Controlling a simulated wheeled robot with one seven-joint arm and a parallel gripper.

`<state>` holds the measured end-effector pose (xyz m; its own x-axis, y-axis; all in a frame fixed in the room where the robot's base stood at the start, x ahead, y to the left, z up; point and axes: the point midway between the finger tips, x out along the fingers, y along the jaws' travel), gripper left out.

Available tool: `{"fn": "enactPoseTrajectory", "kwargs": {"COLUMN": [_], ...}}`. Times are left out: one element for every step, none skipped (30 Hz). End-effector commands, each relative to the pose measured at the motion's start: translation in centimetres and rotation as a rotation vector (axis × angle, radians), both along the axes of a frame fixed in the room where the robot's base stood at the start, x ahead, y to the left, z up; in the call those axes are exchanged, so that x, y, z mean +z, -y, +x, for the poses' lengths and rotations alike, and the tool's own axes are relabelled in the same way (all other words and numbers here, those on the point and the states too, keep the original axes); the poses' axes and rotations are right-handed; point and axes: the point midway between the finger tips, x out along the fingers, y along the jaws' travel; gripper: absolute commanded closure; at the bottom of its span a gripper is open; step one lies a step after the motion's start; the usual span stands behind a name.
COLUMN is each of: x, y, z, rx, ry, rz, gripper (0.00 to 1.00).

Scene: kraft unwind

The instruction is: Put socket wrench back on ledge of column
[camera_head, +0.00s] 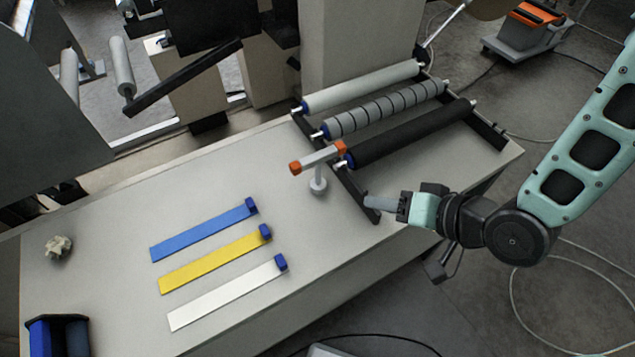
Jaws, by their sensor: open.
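A T-shaped tool with a grey bar and orange ends, which looks like the socket wrench (318,158), stands upright on the table left of the roller rack. Its round foot rests on the tabletop. My gripper (378,203) is over the table's right part, right of the wrench and apart from it, with its fingers pointing left. It is open and seen edge-on, with nothing visible between the fingers. A beige column (345,45) rises behind the table; I cannot make out which part of it is the ledge.
The rack (357,193) with light, banded and black rollers lies behind my gripper. Blue (203,232), yellow (213,260) and white (226,294) strips lie at the table's middle. A crumpled piece (58,246) and a dark blue object (58,337) are at left.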

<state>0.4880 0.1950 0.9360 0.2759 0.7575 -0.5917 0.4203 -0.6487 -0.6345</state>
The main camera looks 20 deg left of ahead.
Motion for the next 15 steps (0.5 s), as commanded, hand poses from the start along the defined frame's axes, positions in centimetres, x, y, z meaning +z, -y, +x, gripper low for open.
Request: {"fn": "enactPoseTrajectory", "kwargs": {"x": [-1.5, -1.8, -2.1, -2.3, -2.5, -2.6, -2.6, -2.6, -2.6, -2.6, -2.6, -2.5, -2.5, -2.5, -2.4], "y": [-0.4, -0.6, -0.9, -0.9, -0.9, -0.8, -0.7, -0.5, -0.2, 0.1, 0.4, 0.7, 1.0, 1.2, 1.4], "z": [-0.6, -0.8, -1.1, -1.3, -1.5, -1.7, -1.8, -1.9, -2.0, -2.1, -2.1, -2.2, -2.2, -2.2, -2.2], "rx": [-0.036, -0.06, -0.096, -0.123, -0.153, -0.192, -0.22, -0.248, -0.285, -0.31, -0.336, -0.363, -0.383, -0.399, -0.416], "ry": [-0.039, -0.057, -0.083, -0.103, -0.124, -0.151, -0.17, -0.189, -0.212, -0.228, -0.241, -0.258, -0.267, -0.276, -0.285], "rz": [0.087, 0.149, 0.231, 0.29, 0.348, 0.424, 0.479, 0.529, 0.591, 0.635, 0.672, 0.718, 0.746, 0.772, 0.798], "gripper": [0.56, 0.56, 0.56, 0.56, 0.56, 0.56, 0.56, 0.56, 0.56, 0.56, 0.56, 0.56, 0.56, 0.56, 0.56]}}
